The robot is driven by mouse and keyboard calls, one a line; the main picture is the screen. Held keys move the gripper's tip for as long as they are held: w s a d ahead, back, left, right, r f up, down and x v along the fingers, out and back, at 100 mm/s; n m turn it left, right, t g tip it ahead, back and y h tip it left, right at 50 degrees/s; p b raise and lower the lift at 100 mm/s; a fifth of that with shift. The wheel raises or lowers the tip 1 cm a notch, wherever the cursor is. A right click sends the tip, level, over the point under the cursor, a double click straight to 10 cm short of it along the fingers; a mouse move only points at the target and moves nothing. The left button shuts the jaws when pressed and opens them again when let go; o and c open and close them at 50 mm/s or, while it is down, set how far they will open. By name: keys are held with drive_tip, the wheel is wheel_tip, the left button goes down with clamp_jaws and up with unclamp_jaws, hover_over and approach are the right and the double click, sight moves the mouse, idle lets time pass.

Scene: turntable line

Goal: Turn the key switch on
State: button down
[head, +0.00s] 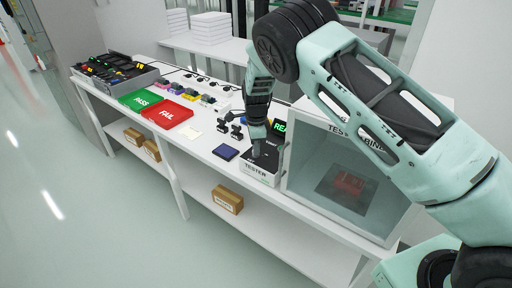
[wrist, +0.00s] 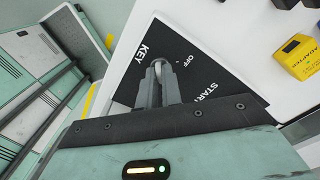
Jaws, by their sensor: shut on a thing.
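The tester (head: 258,172) is a white box with a dark top panel on the bench in the head view. In the wrist view its black panel (wrist: 188,48) carries the words KEY, OFF and START. The key switch (wrist: 158,64) shows as a small round metallic part beside the words KEY and OFF. My gripper (wrist: 158,78) is shut on it, with the two grey fingers close together. In the head view my gripper (head: 256,152) reaches down onto the tester's top. The fingers hide most of the key, and I cannot tell its angle clearly.
A clear test cabinet (head: 335,185) stands right beside the tester. A dark blue pad (head: 225,152), a red FAIL tray (head: 167,114) and a green PASS tray (head: 140,100) lie to the left. A yellow adapter (wrist: 297,55) lies near the tester. Boxes (head: 227,199) sit on the lower shelf.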

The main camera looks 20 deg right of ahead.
idle(0.3)
drive_tip(key=c, duration=1.6)
unclamp_jaws()
drive_tip(key=shift+o, duration=0.2)
drive_tip(key=shift+r, duration=0.1)
wheel_tip(320, 180, up, 17)
drive_tip(key=b, duration=0.3)
drive_tip(key=shift+r, duration=0.15)
